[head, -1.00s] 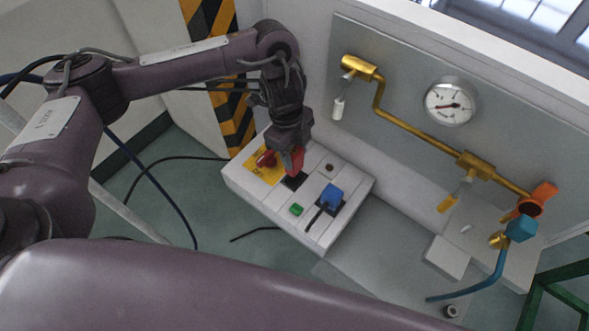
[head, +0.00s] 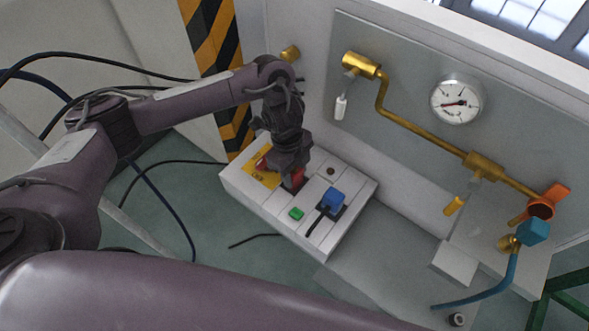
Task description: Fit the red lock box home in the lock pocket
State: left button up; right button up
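The red lock box (head: 295,181) shows in the head view as a small red patch under my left gripper (head: 289,171). My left gripper points down at the white console and appears shut on the box, with its fingers hiding most of it. The box is at the dark lock pocket, which is almost wholly covered by the box and gripper. I cannot tell how deep the box sits. My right gripper is not in view.
The white console (head: 245,189) carries a red knob (head: 262,163) on a yellow plate, a green button (head: 296,213) and a blue plug (head: 333,199). A gauge (head: 456,101) and brass pipe (head: 420,125) are on the wall panel.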

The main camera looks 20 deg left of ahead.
pick_arm(q)
jog(key=o, duration=0.4)
jog(key=shift+c, duration=0.2)
notch_tip(320, 180, up, 12)
jog(key=a+p, duration=0.1)
jog(key=p, duration=0.2)
jog(key=shift+w+a, duration=0.3)
jog(key=shift+a, duration=0.05)
jog(key=shift+r, duration=0.1)
